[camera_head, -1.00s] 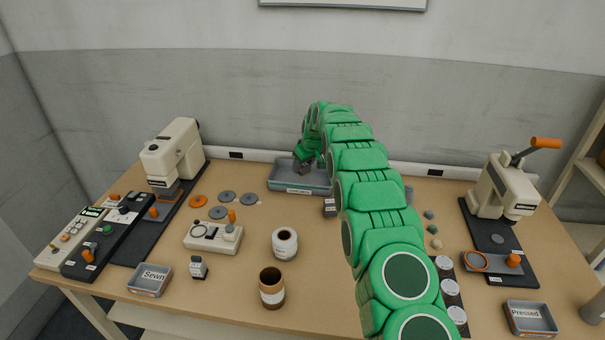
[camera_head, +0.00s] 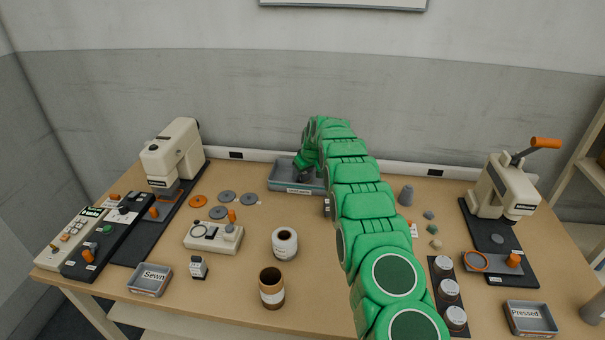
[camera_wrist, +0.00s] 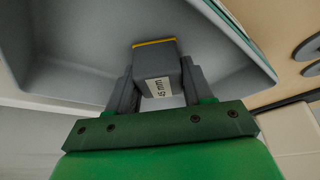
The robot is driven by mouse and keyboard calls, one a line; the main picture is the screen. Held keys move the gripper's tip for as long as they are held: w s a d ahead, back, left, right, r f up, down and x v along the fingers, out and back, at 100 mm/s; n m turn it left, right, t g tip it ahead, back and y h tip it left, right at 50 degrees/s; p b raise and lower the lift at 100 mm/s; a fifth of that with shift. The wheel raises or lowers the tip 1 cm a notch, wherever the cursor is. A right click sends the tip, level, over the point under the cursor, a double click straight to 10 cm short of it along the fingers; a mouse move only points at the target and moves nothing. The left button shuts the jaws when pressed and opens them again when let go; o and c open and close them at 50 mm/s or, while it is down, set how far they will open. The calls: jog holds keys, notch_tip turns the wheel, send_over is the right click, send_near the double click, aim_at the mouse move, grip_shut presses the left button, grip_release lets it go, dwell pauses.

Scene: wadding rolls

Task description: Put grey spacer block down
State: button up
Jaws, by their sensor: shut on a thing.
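The grey spacer block (camera_wrist: 156,68), with a yellow edge and a white label that reads about "5 mm", shows in the wrist view. My gripper (camera_wrist: 155,88) is shut on it, one dark finger on each side. Behind the block in that view are the grey inner walls of the tray (camera_wrist: 75,45). In the head view my gripper (camera_head: 305,174) is low at the grey labelled tray (camera_head: 281,178) at the back middle of the table. The block is hidden there. I cannot tell whether the block touches the tray floor.
A cream sewing machine (camera_head: 172,155) stands left and a cream press (camera_head: 498,190) right. Grey discs (camera_head: 227,197) lie left of the tray. The wall is close behind the tray.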

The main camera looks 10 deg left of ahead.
jog(key=shift+f, duration=0.1)
jog(key=o, duration=1.1)
jog(key=shift+c, duration=0.2)
jog(key=shift+v, duration=6.2)
jog(key=s+d+r+m+g+h, duration=0.1)
jog(key=s+d+r+m, duration=0.1)
jog(key=s+d+r, duration=0.6)
jog(key=s+d+r+m+g, duration=0.1)
jog(key=s+d+r, duration=0.2)
jog(key=s, duration=0.8)
jog(key=s+d+r+m+h, duration=0.1)
jog(key=s+d+r+m, duration=0.1)
jog(key=s+d+r, duration=0.6)
jog(key=s+d+f+m+g, duration=0.1)
jog(key=s+d, duration=0.1)
jog(key=s, duration=1.1)
jog(key=s+d+f+m+g, duration=0.1)
jog(key=s+d+f, duration=0.1)
jog(key=s, duration=1.2)
jog(key=s+d+f+m+g+h, duration=0.1)
jog(key=s+d+f+m, duration=0.1)
jog(key=s, duration=1.1)
jog(key=shift+s+d, duration=0.3)
jog(key=shift+d, duration=0.5)
